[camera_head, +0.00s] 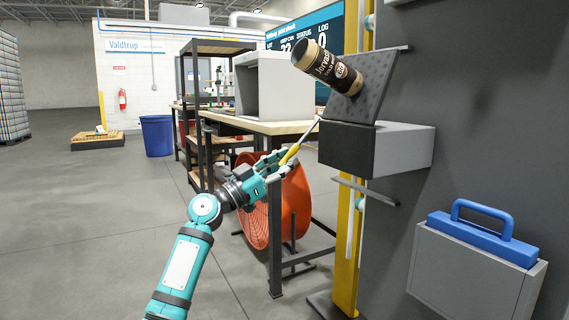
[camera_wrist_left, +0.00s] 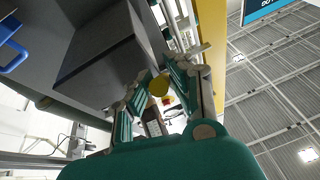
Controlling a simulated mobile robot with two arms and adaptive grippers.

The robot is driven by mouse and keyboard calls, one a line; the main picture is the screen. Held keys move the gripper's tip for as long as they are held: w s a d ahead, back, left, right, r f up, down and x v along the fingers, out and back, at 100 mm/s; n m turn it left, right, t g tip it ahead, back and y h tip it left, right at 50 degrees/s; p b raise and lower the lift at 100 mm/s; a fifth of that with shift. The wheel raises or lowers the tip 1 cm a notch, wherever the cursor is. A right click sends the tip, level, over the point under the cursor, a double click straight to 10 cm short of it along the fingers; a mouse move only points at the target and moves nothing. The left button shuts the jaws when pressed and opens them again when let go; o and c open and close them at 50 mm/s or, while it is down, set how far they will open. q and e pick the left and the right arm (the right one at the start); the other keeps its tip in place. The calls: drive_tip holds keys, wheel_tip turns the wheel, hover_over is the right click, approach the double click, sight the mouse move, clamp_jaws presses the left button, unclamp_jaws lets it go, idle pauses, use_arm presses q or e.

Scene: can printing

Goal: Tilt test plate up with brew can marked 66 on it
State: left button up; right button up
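The dark test plate (camera_head: 371,95) stands steeply tilted above a grey box-shaped housing (camera_head: 403,147) on the right in the head view. A brown and cream can (camera_head: 322,66) sits with its base against the plate and leans up to the left. Its round dark badge looks like 66, but is small. A thin lever with a yellow grip (camera_head: 290,154) runs down left from the plate. My left gripper (camera_head: 284,163) has its fingers closed around the grip. The yellow grip end (camera_wrist_left: 158,86) shows between the fingertips in the wrist view. My right gripper is not in view.
A blue-handled grey case (camera_head: 478,262) hangs at the lower right. A yellow post (camera_head: 347,250) stands below the housing. A workbench (camera_head: 270,126) with a grey hood and an orange fan (camera_head: 288,210) stand behind my left arm. Open floor lies left.

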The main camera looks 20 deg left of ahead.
use_arm(q)
drive_tip(key=o, duration=0.4)
drive_tip(key=shift+d+f, duration=0.1)
drive_tip(key=v, duration=1.2)
